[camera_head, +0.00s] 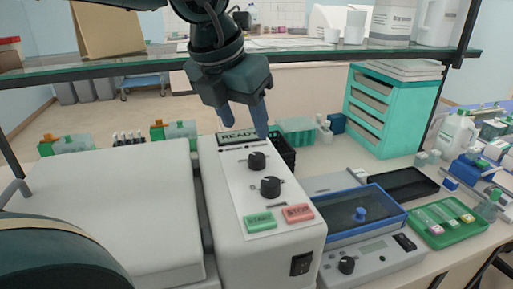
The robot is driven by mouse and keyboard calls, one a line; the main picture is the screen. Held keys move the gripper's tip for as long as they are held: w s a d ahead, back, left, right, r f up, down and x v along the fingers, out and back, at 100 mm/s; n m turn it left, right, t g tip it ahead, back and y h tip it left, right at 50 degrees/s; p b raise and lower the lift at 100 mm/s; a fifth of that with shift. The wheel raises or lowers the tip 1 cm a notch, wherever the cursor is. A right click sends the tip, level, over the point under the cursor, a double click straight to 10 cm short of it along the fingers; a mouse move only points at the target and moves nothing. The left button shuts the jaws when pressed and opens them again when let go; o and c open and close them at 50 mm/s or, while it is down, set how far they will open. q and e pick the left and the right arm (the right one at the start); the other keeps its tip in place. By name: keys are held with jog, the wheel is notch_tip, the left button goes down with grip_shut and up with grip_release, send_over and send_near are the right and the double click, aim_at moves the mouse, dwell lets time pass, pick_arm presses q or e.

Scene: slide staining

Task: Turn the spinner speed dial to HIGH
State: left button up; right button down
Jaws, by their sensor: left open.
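The spinner is a white machine (222,220) with a sloped control panel in the middle of the bench. Its display (238,136) reads READY. Two black dials sit on the panel, an upper dial (257,161) and a larger lower dial (271,187). Their markings are too small to read, so I cannot tell which is the speed dial or its setting. Below them are a green START button (260,222) and a red STOP button (298,213). My left gripper (243,117) is open and empty, its fingers pointing down near the display, apart from both dials. My right gripper is out of view.
A glass shelf (300,55) crosses above the bench, behind my left gripper. A wide white lid (110,205) lies left of the panel. To the right are a blue-framed device (385,205), a black tray (403,184), a green slide tray (465,232) and a teal drawer unit (395,115).

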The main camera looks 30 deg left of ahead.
aim_at(256, 155)
pick_arm(q)
jog(key=x, duration=0.8)
jog(key=shift+w+f, duration=0.2)
jog(key=shift+f, duration=0.1)
jog(key=c, duration=1)
jog(key=shift+o, duration=0.2)
